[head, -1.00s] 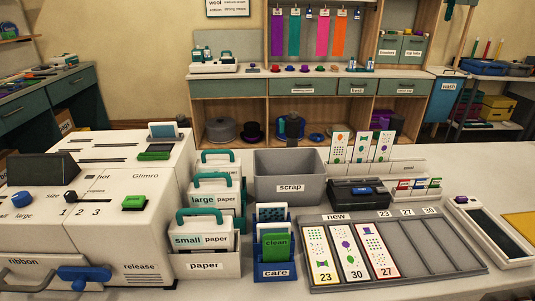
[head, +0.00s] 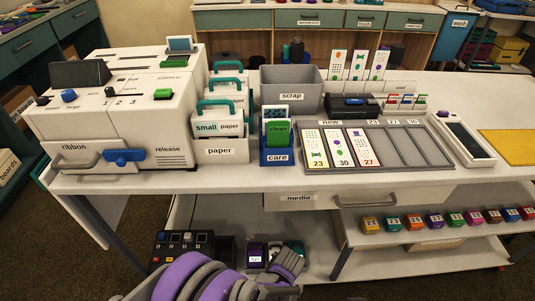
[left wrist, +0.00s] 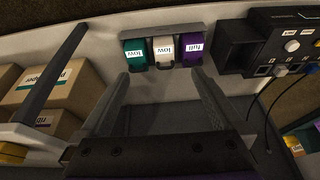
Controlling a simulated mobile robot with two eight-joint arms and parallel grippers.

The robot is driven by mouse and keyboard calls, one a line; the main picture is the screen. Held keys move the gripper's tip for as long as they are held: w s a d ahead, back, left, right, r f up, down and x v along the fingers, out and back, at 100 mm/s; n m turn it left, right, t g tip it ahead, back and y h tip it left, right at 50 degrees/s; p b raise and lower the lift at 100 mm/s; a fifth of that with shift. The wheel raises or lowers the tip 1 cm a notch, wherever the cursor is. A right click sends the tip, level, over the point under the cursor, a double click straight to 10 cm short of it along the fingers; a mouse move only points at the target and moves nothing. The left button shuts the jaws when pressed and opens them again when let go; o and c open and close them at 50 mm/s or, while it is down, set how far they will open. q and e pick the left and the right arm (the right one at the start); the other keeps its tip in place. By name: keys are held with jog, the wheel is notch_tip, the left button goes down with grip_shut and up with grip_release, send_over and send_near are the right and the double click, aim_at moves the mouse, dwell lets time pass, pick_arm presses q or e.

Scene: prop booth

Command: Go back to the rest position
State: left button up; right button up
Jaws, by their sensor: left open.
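My left gripper (left wrist: 160,82) is open in the left wrist view. Nothing shows between its two dark fingers, which point at a grey holder on the lower shelf. That holder carries a teal box labelled low (left wrist: 134,53), a white box labelled low (left wrist: 163,49) and a purple box labelled full (left wrist: 193,50). The fingertips look close to the holder, but I cannot tell whether they touch it. In the head view, purple and grey links of my arm fill the bottom middle, over the lower shelf (head: 330,235). My right gripper is in neither view.
A black device with buttons (head: 185,243) stands on the lower shelf beside the holder. The tabletop above holds the printer (head: 150,125), scrap bin (head: 291,95), paper holder (head: 221,150) and card tray (head: 410,145). A table leg (left wrist: 52,75) and cardboard boxes (left wrist: 65,90) are left in the wrist view.

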pick_arm(q)
jog(key=s+a+r, duration=0.2)
jog(key=a+r, duration=0.5)
jog(key=s+a+r, duration=0.3)
jog(key=a+r, duration=0.3)
jog(key=r, duration=0.2)
jog(key=s+a+r, duration=0.3)
jog(key=s+a, duration=0.2)
jog(key=s, duration=0.2)
jog(key=s+a+r, duration=0.3)
jog(key=s+a, duration=0.2)
jog(key=s, duration=0.3)
notch_tip(320, 180, up, 27)
jog(key=t+p, duration=0.1)
jog(key=p, duration=2.2)
jog(key=shift+w+p, duration=0.35)
jog(key=shift+w, duration=0.1)
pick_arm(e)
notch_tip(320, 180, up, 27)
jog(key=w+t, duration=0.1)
pick_arm(q)
jog(key=shift+s+d+f, duration=0.1)
jog(key=shift+s, duration=0.05)
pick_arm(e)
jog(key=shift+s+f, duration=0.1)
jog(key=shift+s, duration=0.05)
